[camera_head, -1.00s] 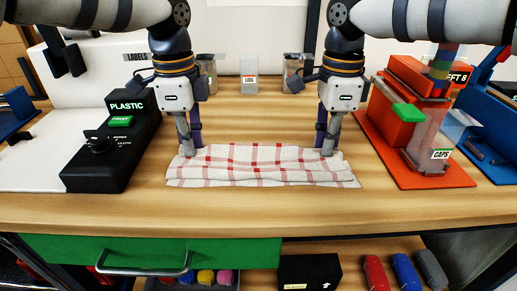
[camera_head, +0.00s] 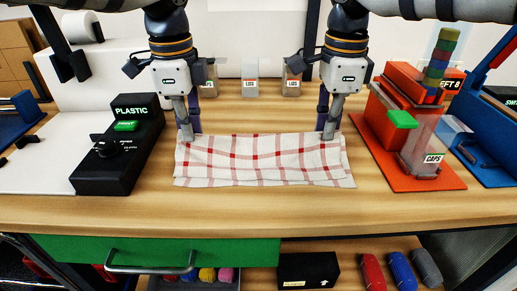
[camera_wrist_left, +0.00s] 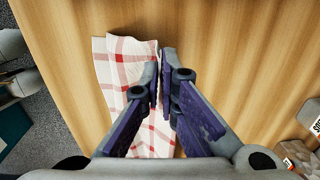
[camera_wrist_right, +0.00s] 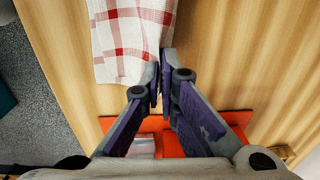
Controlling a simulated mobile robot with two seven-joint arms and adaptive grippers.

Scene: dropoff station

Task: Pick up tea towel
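The white tea towel with red checks (camera_head: 262,160) lies on the wooden table in front of me, fairly flat, with a folded layer along its near edge. My left gripper (camera_head: 188,137) is at its far left corner, fingers pointing down. In the left wrist view the fingertips (camera_wrist_left: 161,72) are closed on the towel's edge (camera_wrist_left: 125,72). My right gripper (camera_head: 329,136) is at the far right corner. In the right wrist view its fingertips (camera_wrist_right: 160,75) are closed where the towel's edge (camera_wrist_right: 125,45) runs in between them. The pinched cloth is largely hidden.
A black box labelled PLASTIC (camera_head: 118,150) stands left of the towel. An orange stand with a clear CAPS container (camera_head: 423,150) stands at the right. Labelled clear containers (camera_head: 250,80) stand at the back. The wood in front of the towel is free; a green drawer (camera_head: 225,250) is below.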

